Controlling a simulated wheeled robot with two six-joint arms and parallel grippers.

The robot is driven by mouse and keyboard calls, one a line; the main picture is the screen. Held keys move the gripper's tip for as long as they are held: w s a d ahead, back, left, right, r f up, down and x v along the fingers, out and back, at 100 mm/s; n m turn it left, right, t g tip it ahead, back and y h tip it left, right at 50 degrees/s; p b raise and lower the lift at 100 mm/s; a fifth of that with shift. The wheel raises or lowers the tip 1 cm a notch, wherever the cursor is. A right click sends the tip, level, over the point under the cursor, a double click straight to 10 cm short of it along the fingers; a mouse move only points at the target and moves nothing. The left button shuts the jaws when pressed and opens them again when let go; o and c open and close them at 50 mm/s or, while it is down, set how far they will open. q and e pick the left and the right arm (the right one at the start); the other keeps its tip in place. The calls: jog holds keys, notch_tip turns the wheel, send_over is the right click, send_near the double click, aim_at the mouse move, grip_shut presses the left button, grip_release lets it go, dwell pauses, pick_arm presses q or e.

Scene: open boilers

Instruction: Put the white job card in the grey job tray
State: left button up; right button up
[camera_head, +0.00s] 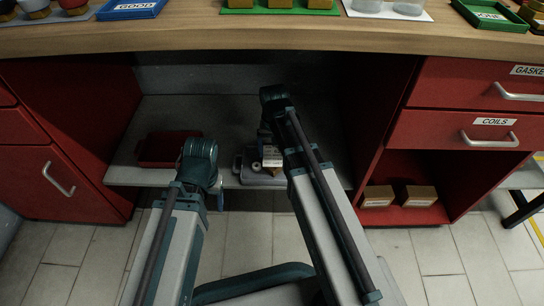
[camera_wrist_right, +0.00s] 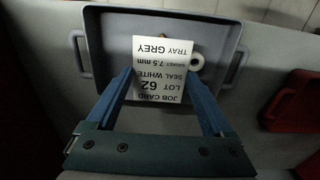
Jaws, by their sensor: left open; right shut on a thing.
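The white job card (camera_wrist_right: 158,68), printed LOT 62, SEAL WHITE, TRAY GREY, is between the two blue fingers of my right gripper (camera_wrist_right: 160,78). The grey job tray (camera_wrist_right: 90,35) lies behind the card in the right wrist view, and the card overlaps its middle. I cannot tell whether the card touches the tray. In the head view the tray (camera_head: 240,166) is on the low shelf, partly hidden by my right arm, and the card (camera_head: 272,158) shows beside that arm. My left gripper (camera_head: 220,197) is open, mostly hidden behind its own arm, near the shelf's front edge.
The worktop (camera_head: 270,38) overhangs above, with red cabinets on both sides.

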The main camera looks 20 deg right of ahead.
aim_at(274, 156)
jog(key=shift+f+b, duration=1.6)
jog(key=shift+f, duration=0.1)
jog(key=shift+f, duration=0.1)
jog(key=shift+f, duration=0.15)
jog(key=o, duration=1.1)
jog(key=shift+c, duration=0.2)
jog(key=shift+r, duration=0.2)
notch_tip(274, 156, up, 12)
jog(key=p, duration=1.2)
jog(key=s+a+n+h, duration=0.1)
jog(key=s+a+n, duration=0.6)
jog(key=s+a, duration=0.3)
jog(key=s, duration=0.4)
jog(key=shift+s+a, duration=0.15)
jog(key=shift+a, duration=0.05)
jog(key=shift+r, duration=0.1)
